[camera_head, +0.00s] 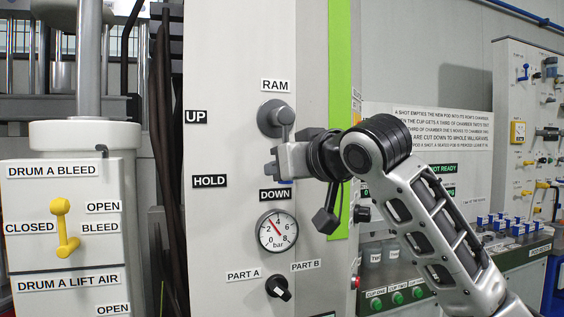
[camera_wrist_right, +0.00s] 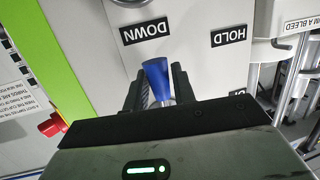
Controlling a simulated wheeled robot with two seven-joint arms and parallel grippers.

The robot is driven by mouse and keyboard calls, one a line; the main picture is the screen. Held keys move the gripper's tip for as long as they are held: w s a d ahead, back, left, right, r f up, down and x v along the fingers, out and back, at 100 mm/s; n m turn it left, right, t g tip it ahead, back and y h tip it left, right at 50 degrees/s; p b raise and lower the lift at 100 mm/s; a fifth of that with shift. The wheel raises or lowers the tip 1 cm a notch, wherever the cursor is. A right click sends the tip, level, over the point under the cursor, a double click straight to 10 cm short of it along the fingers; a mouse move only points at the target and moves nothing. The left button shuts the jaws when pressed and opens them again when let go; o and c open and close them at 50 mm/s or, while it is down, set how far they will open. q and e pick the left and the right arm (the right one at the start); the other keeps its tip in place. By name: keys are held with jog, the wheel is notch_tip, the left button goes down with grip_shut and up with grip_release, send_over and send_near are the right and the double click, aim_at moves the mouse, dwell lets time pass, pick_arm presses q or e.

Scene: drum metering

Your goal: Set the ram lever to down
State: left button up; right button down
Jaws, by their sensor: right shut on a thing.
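The ram lever has a round grey hub (camera_head: 276,117) under the RAM label on the light panel. Its grey arm points downward from the hub in the head view, toward the DOWN label (camera_head: 276,195). My right gripper (camera_head: 288,161) is shut on the lever's handle and hides most of it. In the right wrist view the blue handle (camera_wrist_right: 157,80) sits between the two dark fingers, with DOWN close beyond it and HOLD to its right. My left gripper is not in view.
The UP (camera_head: 196,117) and HOLD (camera_head: 209,181) labels are on the panel to the left. A pressure gauge (camera_head: 277,231) and a black part knob (camera_head: 278,288) sit below DOWN. A yellow drum bleed lever (camera_head: 64,228) is at the far left.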

dwell(0.3)
jog(key=c, duration=1.2)
grip_release()
jog(key=shift+d, duration=0.1)
jog(key=b+v, duration=0.2)
jog(key=v, duration=1.4)
